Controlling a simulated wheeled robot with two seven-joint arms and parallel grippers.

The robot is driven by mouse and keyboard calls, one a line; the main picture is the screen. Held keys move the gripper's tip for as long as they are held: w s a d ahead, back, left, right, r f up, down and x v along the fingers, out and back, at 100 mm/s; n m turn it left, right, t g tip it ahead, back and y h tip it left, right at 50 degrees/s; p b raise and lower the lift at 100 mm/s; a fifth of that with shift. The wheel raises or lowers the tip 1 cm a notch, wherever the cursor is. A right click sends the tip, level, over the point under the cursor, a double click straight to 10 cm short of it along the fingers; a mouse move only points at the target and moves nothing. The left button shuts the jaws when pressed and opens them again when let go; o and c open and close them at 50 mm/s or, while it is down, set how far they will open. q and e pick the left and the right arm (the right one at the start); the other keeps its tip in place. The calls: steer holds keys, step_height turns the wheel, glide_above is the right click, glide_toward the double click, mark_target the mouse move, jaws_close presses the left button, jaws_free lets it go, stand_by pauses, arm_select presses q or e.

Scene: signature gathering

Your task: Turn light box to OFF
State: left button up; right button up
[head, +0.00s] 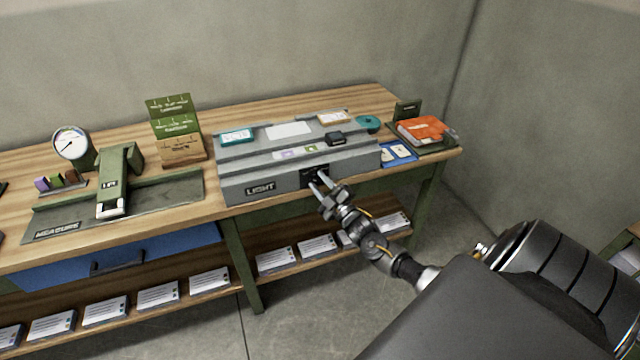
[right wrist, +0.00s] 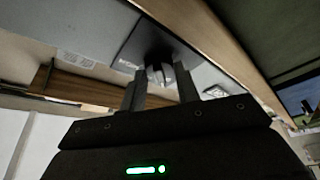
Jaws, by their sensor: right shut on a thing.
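The grey light box (head: 235,190), with a "LIGHT" label on its front, sits on the wooden workbench. My right gripper (head: 318,181) is at the right part of its front face, at a dark switch panel (head: 309,170). In the right wrist view the dark panel (right wrist: 140,45) has a light grey knob (right wrist: 160,74) between the fingers of my right gripper (right wrist: 160,92), which is shut on it. The fingers partly hide the knob, and I cannot read its setting. My left gripper is not in view.
On the workbench (head: 350,103) left of the light box are a measure board (head: 165,192), a dial gauge (head: 72,143) and a card stand (head: 178,130). An orange book (head: 420,129) and blue cards (head: 398,152) lie to the right. White boxes line the lower shelf.

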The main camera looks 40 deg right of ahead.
stand_by(0.3)
steer(key=o, duration=1)
steer(key=shift+c, duration=0.2)
steer(key=b+v, duration=0.1)
steer(key=v, duration=0.9)
steer(key=shift+s+b, duration=0.3)
steer(key=shift+s, duration=0.1)
steer(key=shift+f, duration=0.15)
